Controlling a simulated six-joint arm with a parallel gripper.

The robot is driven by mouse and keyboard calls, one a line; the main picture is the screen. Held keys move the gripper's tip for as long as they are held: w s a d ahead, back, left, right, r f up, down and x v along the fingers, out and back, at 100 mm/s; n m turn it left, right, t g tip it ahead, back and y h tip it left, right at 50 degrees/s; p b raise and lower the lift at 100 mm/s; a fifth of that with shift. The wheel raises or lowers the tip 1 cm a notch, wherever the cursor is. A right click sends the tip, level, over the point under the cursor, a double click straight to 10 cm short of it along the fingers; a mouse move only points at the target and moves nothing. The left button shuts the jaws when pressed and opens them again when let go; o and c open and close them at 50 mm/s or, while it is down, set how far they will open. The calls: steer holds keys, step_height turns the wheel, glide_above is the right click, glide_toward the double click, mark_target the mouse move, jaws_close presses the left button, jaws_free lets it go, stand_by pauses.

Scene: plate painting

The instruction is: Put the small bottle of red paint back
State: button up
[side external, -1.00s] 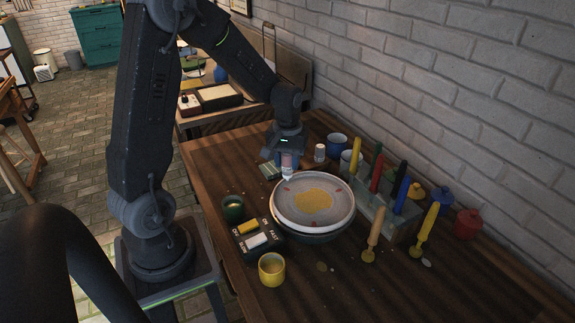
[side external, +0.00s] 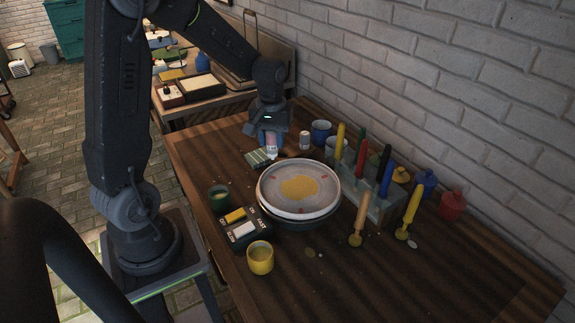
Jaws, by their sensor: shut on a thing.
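My gripper (side external: 269,138) is shut on a small bottle (side external: 271,146) with a pinkish-red body and a pale lower end. The bottle is just behind the plate's far rim, close to a small striped greenish block (side external: 257,158). I cannot tell whether the bottle touches anything below it. A second small bottle (side external: 304,140), whitish with a dark reddish band, stands on the table to its right. The plate (side external: 299,206) is pale grey, with a yellow patch in its middle and several small red marks around it.
A rack (side external: 372,205) of colored sticks stands right of the plate, with red, blue and yellow pots (side external: 452,206) beyond. Blue and grey cups (side external: 321,130) are at the back.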

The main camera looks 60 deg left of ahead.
steer(key=w+a, duration=0.8)
steer(key=a, duration=0.1)
steer(key=shift+w+f, duration=0.15)
steer(key=shift+f, duration=2.55)
steer(key=shift+f, duration=1.5)
steer(key=shift+r, duration=0.2)
steer(key=shift+f, duration=1.5)
